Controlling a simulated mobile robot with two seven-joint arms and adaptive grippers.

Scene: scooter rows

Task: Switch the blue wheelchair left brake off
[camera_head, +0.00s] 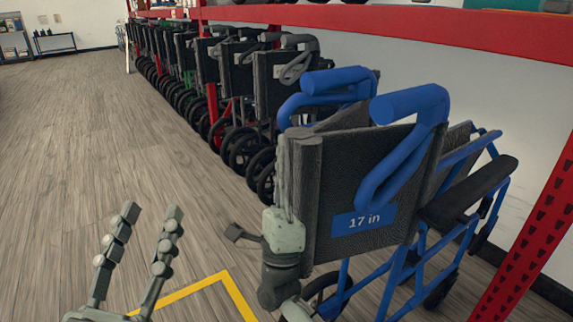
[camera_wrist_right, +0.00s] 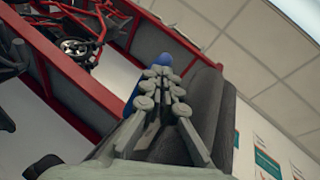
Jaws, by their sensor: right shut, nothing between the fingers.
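The blue wheelchair (camera_head: 400,228) stands at the front right, with blue frame tubes, blue push handles and a black backrest (camera_head: 350,165) labelled "17 in". Its left brake is not visible; the backrest and my right arm cover that side. My right gripper (camera_head: 284,165) points upward right beside the backrest's left edge, partly hidden by it. In the right wrist view its fingers (camera_wrist_right: 168,77) are together and empty, with a grey padded surface close on the right and a blue part behind the tips. My left gripper (camera_head: 151,214) is open and empty over the floor.
A row of dark folded wheelchairs (camera_head: 240,85) runs back along the wall behind the blue one. A red rack beam (camera_head: 420,25) passes above, and a red upright (camera_head: 530,245) stands at right. A yellow floor line (camera_head: 190,290) lies in front. The wooden floor at left is clear.

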